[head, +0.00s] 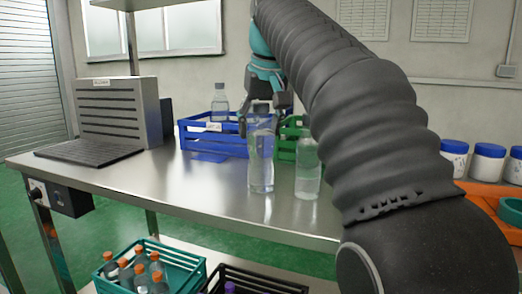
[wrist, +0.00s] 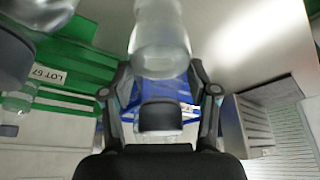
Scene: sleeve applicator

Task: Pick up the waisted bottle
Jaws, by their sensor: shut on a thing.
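The waisted bottle (head: 261,160) is clear, upright and narrowed at the middle, over the steel bench. My gripper (head: 263,118) reaches down from above and is shut on its upper part, around the dark cap and neck. In the wrist view the clear body (wrist: 160,40) stands between my fingers (wrist: 161,90), with a dark cap (wrist: 160,117) nearer the camera. I cannot tell whether its base touches the bench. A second clear bottle (head: 307,172) stands close at its right.
A blue crate (head: 205,140) with a clear bottle (head: 220,100) stands behind, beside a green crate (head: 287,148). A grey louvred device (head: 118,110) is at the left. White tubs with blue lids (head: 488,162) are at the right. The bench front left (head: 180,185) is clear.

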